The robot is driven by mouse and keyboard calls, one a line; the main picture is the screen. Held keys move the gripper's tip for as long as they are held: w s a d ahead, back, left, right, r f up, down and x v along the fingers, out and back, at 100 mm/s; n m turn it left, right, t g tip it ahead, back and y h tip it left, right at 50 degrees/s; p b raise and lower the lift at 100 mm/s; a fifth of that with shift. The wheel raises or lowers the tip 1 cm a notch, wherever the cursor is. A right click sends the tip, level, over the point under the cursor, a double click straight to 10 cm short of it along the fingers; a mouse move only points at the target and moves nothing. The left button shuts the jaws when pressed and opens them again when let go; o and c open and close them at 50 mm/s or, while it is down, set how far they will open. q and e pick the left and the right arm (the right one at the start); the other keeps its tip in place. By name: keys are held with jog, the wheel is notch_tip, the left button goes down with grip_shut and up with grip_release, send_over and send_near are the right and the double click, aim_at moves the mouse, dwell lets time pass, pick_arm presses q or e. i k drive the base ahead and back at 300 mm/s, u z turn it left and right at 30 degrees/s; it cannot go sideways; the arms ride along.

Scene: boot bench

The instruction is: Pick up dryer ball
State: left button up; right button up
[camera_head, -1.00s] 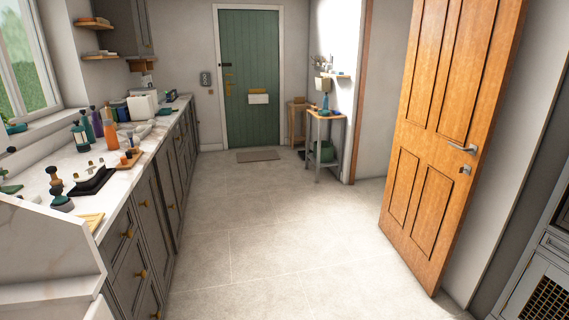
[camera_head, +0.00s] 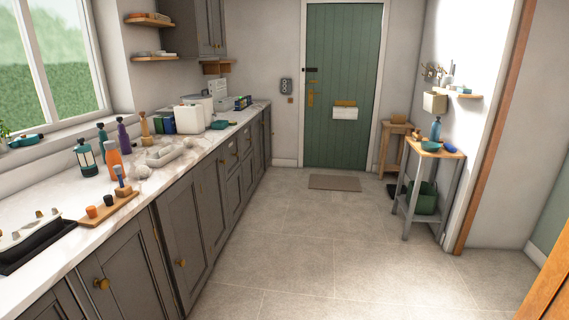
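I cannot pick out a dryer ball for certain. Several small pale round things lie on the left worktop around a white tray (camera_head: 168,155); one pale lump (camera_head: 140,171) is in front of the tray. They are too small to identify. Neither of my grippers is in view.
The marble worktop (camera_head: 78,200) runs along the left above grey cupboards, with bottles and a wooden board (camera_head: 108,208). A small side table (camera_head: 435,150) stands at the right by the wall.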

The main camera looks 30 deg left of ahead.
aim_at(142, 172)
jog(key=u, duration=0.65)
jog(key=i, duration=2.3)
jog(key=u, duration=0.8)
